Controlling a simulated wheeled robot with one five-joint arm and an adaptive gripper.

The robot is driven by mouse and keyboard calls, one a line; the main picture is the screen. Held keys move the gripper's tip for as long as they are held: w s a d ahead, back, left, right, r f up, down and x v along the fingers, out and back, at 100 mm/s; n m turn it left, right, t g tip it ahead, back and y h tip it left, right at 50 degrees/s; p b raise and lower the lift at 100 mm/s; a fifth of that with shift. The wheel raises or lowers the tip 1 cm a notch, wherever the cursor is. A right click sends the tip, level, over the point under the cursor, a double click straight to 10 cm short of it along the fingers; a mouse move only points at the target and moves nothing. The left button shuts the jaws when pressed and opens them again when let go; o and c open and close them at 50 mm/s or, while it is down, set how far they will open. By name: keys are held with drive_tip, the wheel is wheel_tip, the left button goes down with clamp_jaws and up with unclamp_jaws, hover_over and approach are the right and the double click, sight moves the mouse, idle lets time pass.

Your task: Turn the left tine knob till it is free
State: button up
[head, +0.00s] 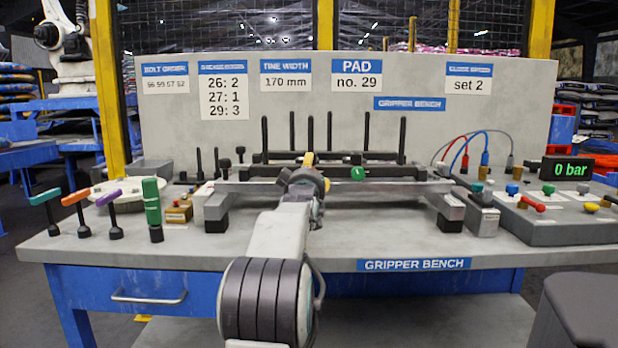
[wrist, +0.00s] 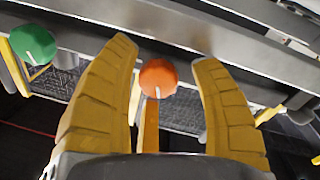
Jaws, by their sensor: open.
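An orange round knob (wrist: 158,77) with a white mark sits between the two yellow fingers of my gripper (wrist: 166,54) in the wrist view. The fingers are open, one on each side, with a visible gap to the knob. A green knob (wrist: 33,45), also with a white mark, is left of the fingers there. In the head view the green knob (head: 358,173) is on the front of the gripper frame, right of my gripper (head: 308,160). My gripper and arm hide the orange knob in that view.
The frame lies across the grey bench, with upright black tines (head: 402,140) behind my gripper. Coloured T-handle tools (head: 75,210) and a green-handled tool (head: 152,205) stand at left. A control box (head: 560,228) and a 0 bar display (head: 567,169) are at right.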

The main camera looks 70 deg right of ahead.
drive_tip(key=shift+a, duration=0.1)
drive_tip(key=v, duration=1.1)
drive_tip(key=shift+a, duration=0.35)
drive_tip(key=shift+s, duration=0.1)
idle(0.3)
